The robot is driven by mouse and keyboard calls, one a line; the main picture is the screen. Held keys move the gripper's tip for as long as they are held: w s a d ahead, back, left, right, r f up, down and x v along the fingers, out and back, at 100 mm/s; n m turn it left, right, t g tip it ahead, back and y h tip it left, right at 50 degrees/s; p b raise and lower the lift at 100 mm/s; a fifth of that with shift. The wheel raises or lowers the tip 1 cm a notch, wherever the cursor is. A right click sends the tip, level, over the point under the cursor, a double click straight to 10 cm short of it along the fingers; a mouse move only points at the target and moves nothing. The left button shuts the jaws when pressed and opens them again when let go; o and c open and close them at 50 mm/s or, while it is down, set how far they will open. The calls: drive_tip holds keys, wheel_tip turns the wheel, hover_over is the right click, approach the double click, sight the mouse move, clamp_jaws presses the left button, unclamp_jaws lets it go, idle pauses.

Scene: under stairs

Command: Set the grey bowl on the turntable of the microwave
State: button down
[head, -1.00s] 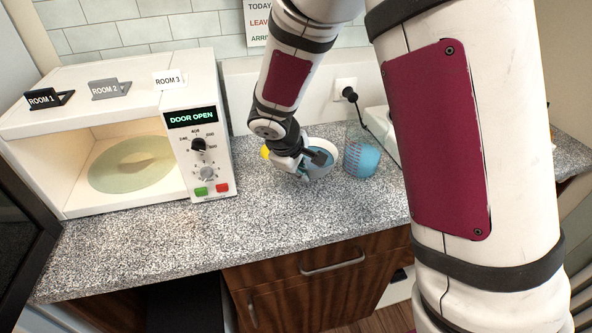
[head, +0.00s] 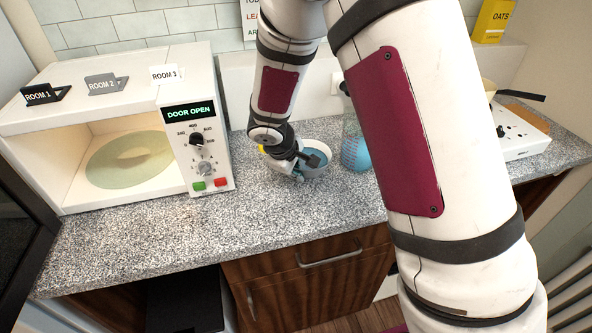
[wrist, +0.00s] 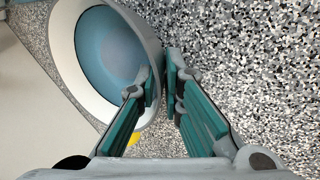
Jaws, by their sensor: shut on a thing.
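The grey bowl (head: 316,172) is on or just above the speckled counter, right of the microwave; its inside looks blue. It also shows in the wrist view (wrist: 150,35), with a pale rim and a blue inside. My gripper (wrist: 163,80) is shut on the bowl's side wall, one finger inside and one outside. In the head view my gripper (head: 300,172) partly covers the bowl. The microwave (head: 205,120) stands at left, its display reading DOOR OPEN. Its round, pale green turntable (head: 105,172) shows inside, with a faint lighter patch in the middle.
A clear jug with blue contents (head: 352,152) stands close right of the bowl, partly behind my arm. A yellow thing (wrist: 133,139) is beside the bowl. A white hob (head: 520,140) and a yellow oats box (head: 493,20) are at right. The front counter (head: 150,235) is clear.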

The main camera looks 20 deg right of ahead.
drive_tip(key=c, duration=1.7)
unclamp_jaws()
